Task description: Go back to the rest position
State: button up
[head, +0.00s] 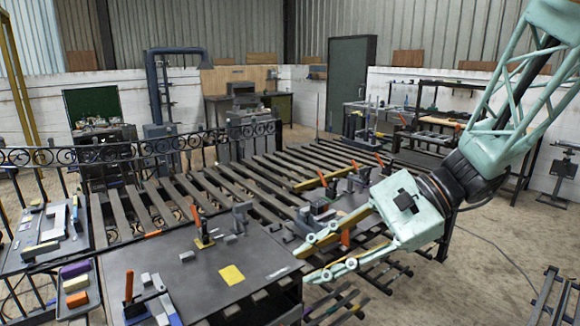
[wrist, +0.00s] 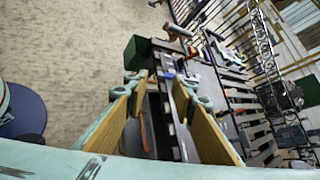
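My gripper (head: 304,264) is pale green and hangs at the right of the dark work table (head: 200,270) in the head view. Its two long fingers point left, toward the table's right edge, and stand apart. In the wrist view my gripper (wrist: 163,88) also shows its fingers spread, with yellowish inner pads and nothing held between them. Whether the fingertips are over the table edge or just beside it is hard to tell. The scroll gate (head: 150,150) of dark bars and curled ironwork lies behind and beside the table.
A tray (head: 75,290) with coloured blocks is at the left. A shelf bench (head: 440,120) stands at the back right. Bare floor (head: 500,240) is open at the right.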

jog(key=s+d+r+n+h, duration=0.1)
jog(key=s+d+n+h, duration=0.2)
jog(key=s, duration=0.5)
jog(key=s+d+r+n+h, duration=0.1)
jog(key=s+d+n+h, duration=0.2)
jog(key=s, duration=0.5)
jog(key=s+d+r+n+t+h, duration=0.3)
jog(key=s+d+n+t+h, duration=0.1)
jog(key=d, duration=0.6)
jog(key=s+n+h, duration=0.1)
jog(key=s, duration=0.1)
jog(key=shift+s+d+r, duration=0.15)
jog(key=shift+s+r, duration=0.05)
jog(key=shift+s, duration=0.15)
jog(key=shift+d, duration=0.1)
dwell(0.9)
